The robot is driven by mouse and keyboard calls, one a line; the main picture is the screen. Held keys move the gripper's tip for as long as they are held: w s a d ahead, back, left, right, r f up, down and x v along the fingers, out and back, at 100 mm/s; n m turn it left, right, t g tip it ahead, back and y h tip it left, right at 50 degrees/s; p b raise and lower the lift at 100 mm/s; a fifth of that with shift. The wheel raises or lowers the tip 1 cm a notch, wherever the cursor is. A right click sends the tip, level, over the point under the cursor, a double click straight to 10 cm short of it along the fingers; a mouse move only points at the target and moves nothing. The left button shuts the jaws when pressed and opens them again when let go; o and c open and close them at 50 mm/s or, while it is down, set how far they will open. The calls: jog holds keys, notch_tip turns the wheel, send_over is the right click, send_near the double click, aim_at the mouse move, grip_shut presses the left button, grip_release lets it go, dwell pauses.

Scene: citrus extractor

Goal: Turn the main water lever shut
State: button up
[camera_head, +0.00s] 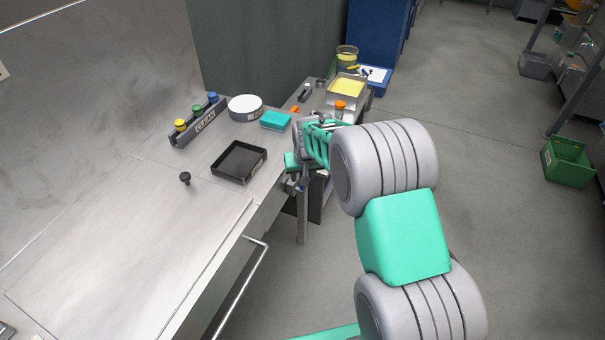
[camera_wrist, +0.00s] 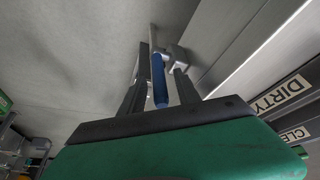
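A lever with a blue handle (camera_wrist: 160,82) and a bare metal stem shows in the wrist view. My gripper (camera_wrist: 160,62) has its two dark fingers apart, one on each side of the handle. A gap seems to show between the handle and each finger, so the handle looks straddled and not clamped. In the head view my gripper (camera_head: 298,187) is low beside the front edge of the steel counter (camera_head: 140,235). There the lever is mostly hidden by my gripper and arm.
The counter holds a black tray (camera_head: 239,162), a white round tub (camera_head: 245,107), a teal block (camera_head: 276,120) and a rack (camera_head: 198,122) with coloured knobs. A metal rail (camera_head: 246,285) juts from its front. DIRTY (camera_wrist: 283,95) and CLEAN labels show in the wrist view.

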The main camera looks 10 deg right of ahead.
grip_shut()
dwell(0.4)
dwell(1.0)
